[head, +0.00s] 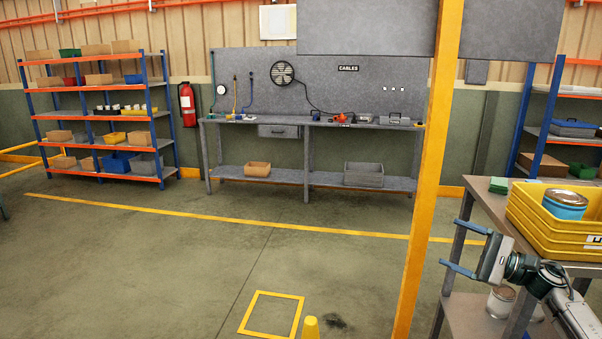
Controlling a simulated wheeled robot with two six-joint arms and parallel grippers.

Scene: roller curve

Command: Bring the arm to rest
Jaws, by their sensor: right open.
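My right gripper (460,252) is at the lower right of the head view. Its two blue fingers are spread apart and point left, with nothing between them. It is in front of the left edge of a workbench (484,193), and the right arm comes in from the lower right corner. My left gripper does not show.
A yellow crate (553,232) holding a blue tin (566,203) stands on the workbench. Another tin (501,301) sits on its lower shelf. A yellow post (428,170) rises left of the gripper. A yellow cone (310,328) stands on the floor, which is otherwise largely open.

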